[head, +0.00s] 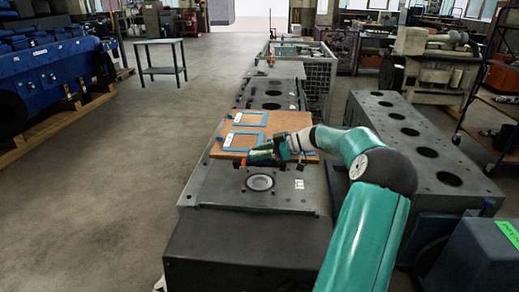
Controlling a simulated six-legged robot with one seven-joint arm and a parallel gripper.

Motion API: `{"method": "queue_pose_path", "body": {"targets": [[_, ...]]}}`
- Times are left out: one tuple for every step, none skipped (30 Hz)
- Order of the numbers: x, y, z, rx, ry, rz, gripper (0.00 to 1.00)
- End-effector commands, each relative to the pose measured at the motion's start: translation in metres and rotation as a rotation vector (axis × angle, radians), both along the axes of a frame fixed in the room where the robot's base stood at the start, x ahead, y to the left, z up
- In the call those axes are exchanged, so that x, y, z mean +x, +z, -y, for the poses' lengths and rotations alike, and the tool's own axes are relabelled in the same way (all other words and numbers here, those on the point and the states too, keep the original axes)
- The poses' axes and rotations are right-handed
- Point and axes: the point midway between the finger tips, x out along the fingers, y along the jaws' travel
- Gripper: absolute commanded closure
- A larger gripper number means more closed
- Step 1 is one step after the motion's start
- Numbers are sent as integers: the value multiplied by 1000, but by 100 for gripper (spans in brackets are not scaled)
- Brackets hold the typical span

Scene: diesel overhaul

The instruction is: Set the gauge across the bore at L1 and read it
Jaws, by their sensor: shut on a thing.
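My gripper (276,152) is at the end of my teal arm, above the near part of the long grey engine block (225,188). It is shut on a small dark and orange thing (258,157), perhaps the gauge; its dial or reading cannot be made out. Just below and in front of it in the picture is a round bore (260,183) with a pale grey face inside a dark ring. The held thing appears apart from this bore. A small white label (299,184) lies to the right of the bore; its text is too small to read.
A brown board (288,122) with blue-framed items (243,141) lies across the block behind the gripper. Open bores (271,106) show beyond it. A second block (407,131) stands to the right.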

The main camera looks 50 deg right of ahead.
Motion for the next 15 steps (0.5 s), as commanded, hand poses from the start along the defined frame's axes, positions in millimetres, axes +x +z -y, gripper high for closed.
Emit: {"method": "queue_pose_path", "body": {"targets": [[0, -6, 0, 2, 1, 0, 96], [0, -10, 0, 2, 1, 0, 96], [0, -15, -1, 3, 1, -1, 96], [0, -19, 0, 3, 1, 0, 96], [0, -24, 0, 3, 1, 0, 96], [1, -29, 0, 3, 2, 1, 96], [1, -33, 0, 3, 2, 1, 96], [1, -36, 0, 2, 1, 1, 96], [1, -41, 0, 2, 1, 0, 96], [1, -44, 0, 1, 1, 1, 96], [1, -47, 0, 1, 1, 1, 96], [1, -50, 1, 2, 1, 1, 96], [1, -52, 1, 2, 1, 1, 96], [2, -54, 1, 1, 1, 1, 96], [2, -56, 1, 0, 1, 1, 96]]}}
